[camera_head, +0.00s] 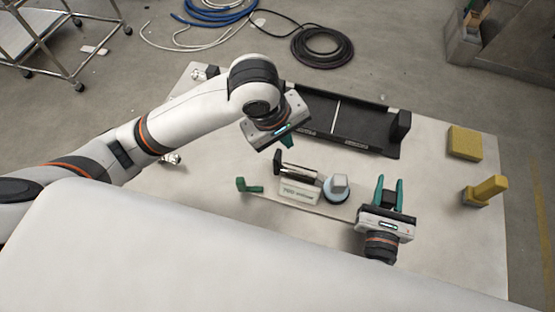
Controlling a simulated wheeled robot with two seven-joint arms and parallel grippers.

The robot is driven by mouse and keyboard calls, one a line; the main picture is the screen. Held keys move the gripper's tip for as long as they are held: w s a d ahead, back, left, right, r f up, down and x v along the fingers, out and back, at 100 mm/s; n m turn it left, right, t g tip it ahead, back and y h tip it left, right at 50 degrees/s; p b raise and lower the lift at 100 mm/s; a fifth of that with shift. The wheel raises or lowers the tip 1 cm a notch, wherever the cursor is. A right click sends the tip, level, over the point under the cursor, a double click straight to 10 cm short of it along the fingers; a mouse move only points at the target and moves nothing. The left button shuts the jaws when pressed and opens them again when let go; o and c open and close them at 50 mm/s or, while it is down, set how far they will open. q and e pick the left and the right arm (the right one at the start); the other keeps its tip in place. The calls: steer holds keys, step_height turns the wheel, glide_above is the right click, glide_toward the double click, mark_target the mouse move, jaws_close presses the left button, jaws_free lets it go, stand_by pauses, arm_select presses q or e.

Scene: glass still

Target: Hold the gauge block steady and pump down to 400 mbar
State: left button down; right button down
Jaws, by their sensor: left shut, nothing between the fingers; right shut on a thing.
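A pale block with a readout, apparently 760 mbar (299,191), sits on the table in the middle, seemingly the gauge block. A dark and silver cylinder (297,169) lies just behind it. A round pale-blue part with a grey knob (338,186) stands at its right. A green handle (250,186) is at its left. My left gripper (279,147) is shut and empty, above and behind the block. My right gripper (388,194) is right of the round part, with teal fingers around a small dark grey piece (388,199) whose identity is unclear.
A long black tray (345,128) lies at the back of the table (440,225). Coiled hoses (322,46) lie on the floor behind. A pale surface fills the front left.

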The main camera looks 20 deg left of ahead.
mark_target(293, 166)
arm_select(q)
steer(key=shift+s+f+x, duration=0.1)
steer(key=shift+s+x, duration=0.2)
steer(key=shift+x, duration=1.1)
steer(key=shift+s+f+x, duration=0.1)
steer(key=shift+s+x, duration=0.25)
steer(key=shift+x, duration=1.05)
steer(key=shift+s+f+x, duration=0.1)
steer(key=shift+s+x, duration=0.2)
steer(key=shift+x, duration=1.15)
steer(key=shift+a, duration=0.3)
steer(key=shift+a, duration=3)
steer(key=shift+d, duration=0.1)
steer(key=shift+r, duration=0.1)
step_height(293, 166, up, 7)
steer(key=d, duration=0.1)
